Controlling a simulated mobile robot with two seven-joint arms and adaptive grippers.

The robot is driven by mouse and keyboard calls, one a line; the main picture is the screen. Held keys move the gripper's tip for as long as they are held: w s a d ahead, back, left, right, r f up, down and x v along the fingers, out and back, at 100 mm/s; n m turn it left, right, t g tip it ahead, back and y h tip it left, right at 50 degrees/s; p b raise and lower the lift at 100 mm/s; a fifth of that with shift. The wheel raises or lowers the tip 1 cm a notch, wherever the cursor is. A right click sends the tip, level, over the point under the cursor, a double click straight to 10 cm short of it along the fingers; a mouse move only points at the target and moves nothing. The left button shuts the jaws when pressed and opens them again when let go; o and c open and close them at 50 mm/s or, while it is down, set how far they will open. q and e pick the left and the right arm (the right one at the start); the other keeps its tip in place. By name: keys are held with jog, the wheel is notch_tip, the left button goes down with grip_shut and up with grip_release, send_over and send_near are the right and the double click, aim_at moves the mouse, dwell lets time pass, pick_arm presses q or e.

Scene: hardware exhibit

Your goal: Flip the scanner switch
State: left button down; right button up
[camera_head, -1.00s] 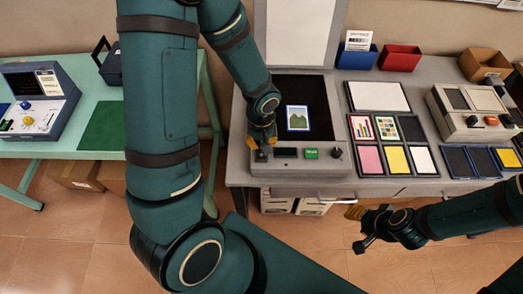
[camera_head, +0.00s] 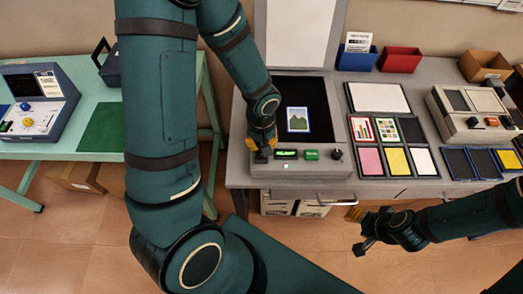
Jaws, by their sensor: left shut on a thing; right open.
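The scanner (camera_head: 325,170) stands on the grey bench with its pale lid (camera_head: 300,30) raised. A picture of a green hill (camera_head: 298,119) lies on its dark glass. Its front panel has a lit display (camera_head: 286,153), a green button (camera_head: 311,155) and a dark knob (camera_head: 336,154). My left gripper (camera_head: 261,148) is at the panel's left end, shut on the dark scanner switch (camera_head: 261,157), which it partly hides. A small light (camera_head: 286,166) glows below the display. My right gripper (camera_head: 357,230) is open and empty in front of the bench.
Sample frames and colour cards (camera_head: 397,160) lie right of the scanner. A second device (camera_head: 470,115) stands further right. Blue (camera_head: 356,58) and red (camera_head: 400,60) bins stand behind. A green table (camera_head: 60,151) with a blue device (camera_head: 38,100) is at left.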

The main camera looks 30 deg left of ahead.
pick_arm(q)
jog(key=shift+r+p, duration=1.95)
jog(key=shift+r, duration=1.2)
pick_arm(e)
notch_tip(320, 180, up, 4)
jog(key=shift+r, duration=0.1)
pick_arm(q)
jog(key=shift+s+f, duration=0.1)
pick_arm(e)
jog(key=shift+s, duration=0.1)
